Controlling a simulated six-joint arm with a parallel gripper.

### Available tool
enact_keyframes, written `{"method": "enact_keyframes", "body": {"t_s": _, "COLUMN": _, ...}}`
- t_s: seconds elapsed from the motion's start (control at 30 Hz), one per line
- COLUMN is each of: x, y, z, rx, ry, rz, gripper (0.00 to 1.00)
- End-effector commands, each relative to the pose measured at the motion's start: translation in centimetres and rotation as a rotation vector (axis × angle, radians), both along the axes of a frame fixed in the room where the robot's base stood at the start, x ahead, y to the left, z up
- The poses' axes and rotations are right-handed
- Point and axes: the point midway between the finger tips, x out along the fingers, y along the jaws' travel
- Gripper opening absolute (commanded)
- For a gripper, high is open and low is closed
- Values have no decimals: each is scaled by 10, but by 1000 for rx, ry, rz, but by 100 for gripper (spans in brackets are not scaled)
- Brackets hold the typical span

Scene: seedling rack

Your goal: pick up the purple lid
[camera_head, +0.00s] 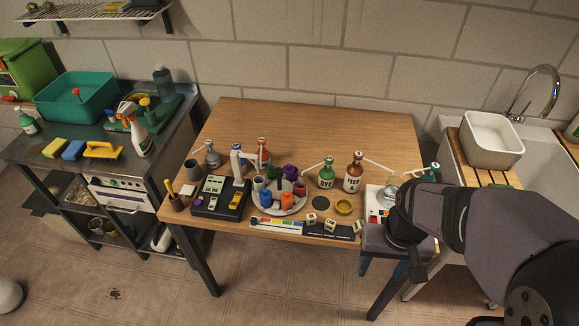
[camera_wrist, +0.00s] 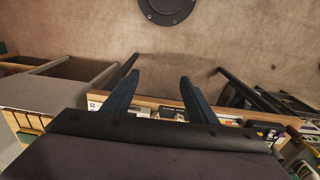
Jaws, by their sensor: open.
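A small dark purple thing (camera_head: 291,172), likely the purple lid, is among several small coloured pieces at the middle of the wooden table. It is too small to tell its exact shape or what it rests on. My gripper (camera_head: 383,268) is at the table's front right edge, well to the right of the purple thing, with its blue fingers pointing down. In the wrist view, my gripper (camera_wrist: 160,76) has its two fingers apart with nothing between them. I cannot make out the purple lid in the wrist view.
The wooden table (camera_head: 270,125) is clear at the back. A round tray (camera_head: 298,207) with cups is in front. A black box (camera_head: 208,213) is left.

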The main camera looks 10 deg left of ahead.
Motion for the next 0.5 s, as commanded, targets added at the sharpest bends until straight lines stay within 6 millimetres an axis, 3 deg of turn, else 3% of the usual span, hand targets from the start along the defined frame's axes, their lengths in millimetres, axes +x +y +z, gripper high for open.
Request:
{"method": "enact_keyframes", "body": {"t_s": 0.27, "x": 110, "y": 32, "z": 2, "rx": -18, "ry": -75, "rz": 24, "gripper": 53}}
{"method": "enact_keyframes", "body": {"t_s": 0.5, "x": 208, "y": 83, "z": -3, "rx": -25, "ry": -156, "rz": 38, "gripper": 53}}
